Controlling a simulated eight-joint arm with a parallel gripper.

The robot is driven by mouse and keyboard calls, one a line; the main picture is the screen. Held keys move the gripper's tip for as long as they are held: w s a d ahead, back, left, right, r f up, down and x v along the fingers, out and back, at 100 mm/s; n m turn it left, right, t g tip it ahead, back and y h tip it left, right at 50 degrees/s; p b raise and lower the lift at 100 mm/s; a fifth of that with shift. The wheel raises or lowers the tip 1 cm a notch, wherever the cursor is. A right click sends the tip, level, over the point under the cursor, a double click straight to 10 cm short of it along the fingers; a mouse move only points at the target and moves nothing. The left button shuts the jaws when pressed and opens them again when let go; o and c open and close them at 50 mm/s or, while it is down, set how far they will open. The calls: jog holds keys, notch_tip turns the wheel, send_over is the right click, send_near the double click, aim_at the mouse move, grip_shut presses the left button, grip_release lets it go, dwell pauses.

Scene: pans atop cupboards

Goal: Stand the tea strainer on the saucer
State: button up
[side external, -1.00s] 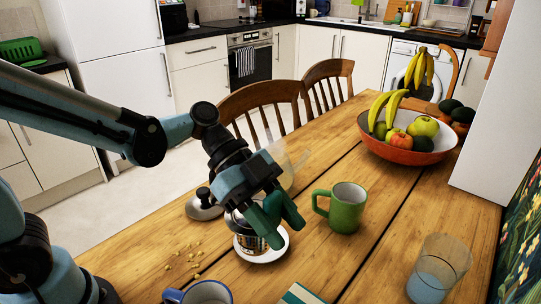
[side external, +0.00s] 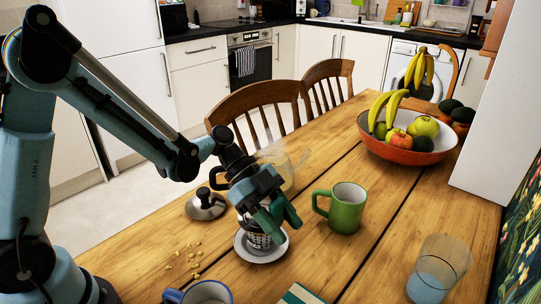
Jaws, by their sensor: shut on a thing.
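The tea strainer (side external: 259,240), small and dark with a pale patterned or mesh side, is upright over the white saucer (side external: 280,252) near the middle of the table. My gripper (side external: 279,221), with green fingers, is shut on the strainer from above. The fingers hide much of the strainer's top. Its bottom lies within the saucer's outline, but I cannot tell whether it touches the saucer.
A green mug (side external: 346,209) stands right of the saucer. A metal lid (side external: 205,204) lies to the left, with a clear glass vessel (side external: 289,168) behind my gripper. A blue-rimmed mug (side external: 208,293), scattered crumbs (side external: 190,252) and a glass (side external: 438,268) are nearer; a fruit bowl (side external: 400,150) is farther back.

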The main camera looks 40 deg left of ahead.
jog(key=shift+f, duration=0.35)
jog(key=o, duration=1.1)
jog(key=shift+f, duration=0.1)
